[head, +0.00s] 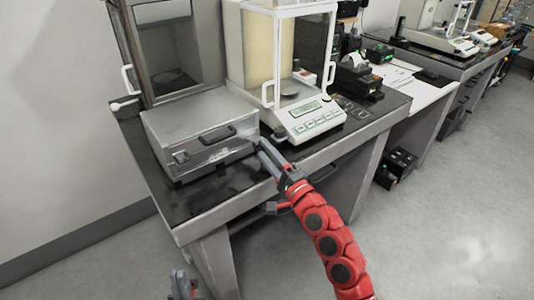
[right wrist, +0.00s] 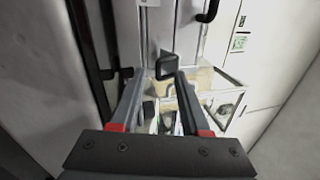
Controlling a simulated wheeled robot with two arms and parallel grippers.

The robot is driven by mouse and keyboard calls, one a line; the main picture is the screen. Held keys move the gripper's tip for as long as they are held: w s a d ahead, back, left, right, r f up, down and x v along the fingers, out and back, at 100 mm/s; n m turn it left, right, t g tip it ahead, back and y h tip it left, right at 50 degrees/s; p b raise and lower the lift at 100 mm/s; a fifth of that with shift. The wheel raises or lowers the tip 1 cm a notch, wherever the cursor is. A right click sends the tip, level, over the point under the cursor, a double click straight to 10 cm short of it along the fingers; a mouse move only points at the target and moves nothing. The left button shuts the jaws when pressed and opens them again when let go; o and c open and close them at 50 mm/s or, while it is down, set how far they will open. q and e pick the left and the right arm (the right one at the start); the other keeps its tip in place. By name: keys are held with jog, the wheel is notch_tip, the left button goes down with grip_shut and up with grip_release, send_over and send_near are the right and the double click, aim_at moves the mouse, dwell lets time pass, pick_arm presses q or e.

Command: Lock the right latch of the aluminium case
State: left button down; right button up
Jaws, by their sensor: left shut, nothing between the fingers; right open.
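The closed aluminium case (head: 190,125) lies on the dark left table in the head view, with its dark handle on the front. A left latch (head: 181,156) shows left of the handle. The right latch, near the case's front right corner, is too small or covered by my right gripper, so I cannot tell its state. My right gripper (head: 268,153) is open at that corner; contact is unclear. In the right wrist view its two fingers (right wrist: 157,85) stand apart, with a small dark square part (right wrist: 167,67) beyond them. My left gripper (head: 183,286) is shut and empty, low near the bottom edge.
A balance (head: 312,120) with a glass shield stands right of the case, close to my right gripper. A grey cabinet (head: 165,50) stands behind the case. The table's front edge (head: 225,205) runs below the gripper.

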aim_at(254, 137)
grip_shut()
jog(key=shift+w+a+r+g+h+p, duration=0.3)
jog(key=shift+r+g+h+p, duration=1.3)
jog(key=shift+p, duration=5.45)
jog(key=shift+w+a+r+g+h+p, duration=0.3)
jog(key=shift+r+g+h+p, duration=1.3)
jog(key=shift+p, duration=5.4)
jog(key=shift+w+a+r+g+h+p, duration=0.5)
jog(key=shift+g+p, duration=2)
jog(key=shift+p, duration=4.55)
jog(key=shift+s+d+h, duration=0.25)
jog(key=shift+s+h, duration=0.05)
jog(key=shift+h, duration=0.1)
